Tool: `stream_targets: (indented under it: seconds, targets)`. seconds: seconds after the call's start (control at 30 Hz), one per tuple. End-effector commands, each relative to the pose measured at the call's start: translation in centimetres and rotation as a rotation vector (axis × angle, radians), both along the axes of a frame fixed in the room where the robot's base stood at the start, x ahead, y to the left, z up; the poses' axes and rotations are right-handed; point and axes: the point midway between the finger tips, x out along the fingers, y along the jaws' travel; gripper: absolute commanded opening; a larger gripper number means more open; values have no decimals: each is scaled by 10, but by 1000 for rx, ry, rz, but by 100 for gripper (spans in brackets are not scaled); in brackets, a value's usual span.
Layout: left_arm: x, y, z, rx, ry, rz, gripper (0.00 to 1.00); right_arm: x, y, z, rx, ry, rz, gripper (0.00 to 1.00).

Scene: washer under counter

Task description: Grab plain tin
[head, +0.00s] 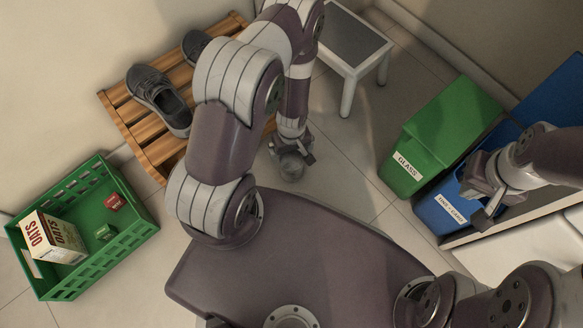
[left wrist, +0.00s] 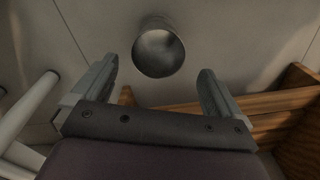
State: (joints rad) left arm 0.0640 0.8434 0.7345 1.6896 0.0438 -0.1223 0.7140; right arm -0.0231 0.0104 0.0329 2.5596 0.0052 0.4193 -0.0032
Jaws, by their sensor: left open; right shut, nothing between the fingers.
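My right gripper (head: 480,198) is shut and empty, in front of the blue bin at the right.
A wooden rack (head: 148,123) with dark shoes (head: 158,92) stands close to the left gripper. A step stool (head: 350,45) is behind. A green crate (head: 140,232) holds an oats box (head: 55,238) and small cubes. A green glass bin (head: 440,130) and blue bin (head: 437,213) stand right.

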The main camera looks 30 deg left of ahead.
Motion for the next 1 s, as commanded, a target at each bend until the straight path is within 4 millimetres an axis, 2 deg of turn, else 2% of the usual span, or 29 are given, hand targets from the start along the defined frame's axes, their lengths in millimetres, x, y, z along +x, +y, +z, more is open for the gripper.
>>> stream_targets:
  seconds: [0.03, 0.1, 0.27, 0.5, 0.73, 0.77, 0.9, 1.0]
  targets:
    - [-1, 0, -22, 0, 3, -1, 100, 0, 0, -18, 0, 0, 0, 0]
    - [-1, 0, -38, 0, 1, -1, 100, 0, 0, -30, 0, 1, 0, 0]
    - [-1, -1, -57, 0, 1, -2, 100, 0, 0, -44, 0, 1, 0, 0]
    - [-2, -4, -100, 0, 1, -2, 100, 0, 0, -87, 0, 1, 0, 0]
    - [-2, -4, -99, -1, 1, -2, 100, 0, 0, -84, 0, 1, 0, 0]
    - [-2, -4, -99, -1, 1, -3, 97, 0, 0, -84, 0, 1, 0, 0]
    - [-2, -4, -99, 0, 1, -3, 51, 0, 0, -84, 0, 1, 0, 0]
    - [-2, -4, -99, 0, 1, -3, 48, 0, 0, -84, 0, 1, 0, 0]
